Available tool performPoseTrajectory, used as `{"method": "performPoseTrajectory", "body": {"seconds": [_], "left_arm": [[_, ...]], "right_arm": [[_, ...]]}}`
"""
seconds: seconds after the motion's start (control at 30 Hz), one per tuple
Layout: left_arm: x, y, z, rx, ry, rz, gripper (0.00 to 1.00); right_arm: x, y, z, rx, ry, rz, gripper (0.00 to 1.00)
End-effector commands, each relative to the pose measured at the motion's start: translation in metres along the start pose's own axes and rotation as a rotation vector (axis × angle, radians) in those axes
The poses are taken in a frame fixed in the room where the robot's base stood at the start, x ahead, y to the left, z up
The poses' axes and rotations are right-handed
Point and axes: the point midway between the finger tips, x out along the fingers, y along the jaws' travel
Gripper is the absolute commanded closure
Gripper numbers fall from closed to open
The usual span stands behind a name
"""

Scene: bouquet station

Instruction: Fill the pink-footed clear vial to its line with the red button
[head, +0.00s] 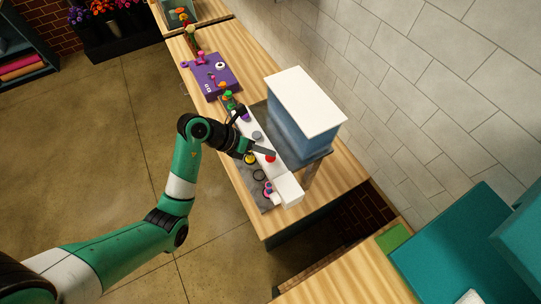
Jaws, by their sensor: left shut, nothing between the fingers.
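My left gripper (264,152) is shut and empty, its fingertips right by the red button (271,158) on the white dispenser panel (284,181). I cannot tell whether the tips touch the button. A small pink-marked item (268,189), which looks like the pink-footed vial, stands at the near end of the grey tray below the panel. Its clear wall, line and liquid level are too small to make out. My right gripper is not in view.
A blue tank with a white lid (306,100) stands behind the panel. A grey button (257,135), a yellow item (250,160) and a dark ring (259,175) are close to my gripper. A purple board (211,74) lies farther along the wooden bench.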

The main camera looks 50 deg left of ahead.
Motion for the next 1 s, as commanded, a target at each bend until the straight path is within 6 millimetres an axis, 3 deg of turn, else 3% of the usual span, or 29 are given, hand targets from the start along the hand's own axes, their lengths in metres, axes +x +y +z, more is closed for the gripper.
{"method": "performPoseTrajectory", "body": {"seconds": [1.0], "left_arm": [[0.0076, 0.0055, -0.0055, 0.0, 0.0, 0.0, 1.0]], "right_arm": [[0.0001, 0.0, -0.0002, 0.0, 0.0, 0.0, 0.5]]}}
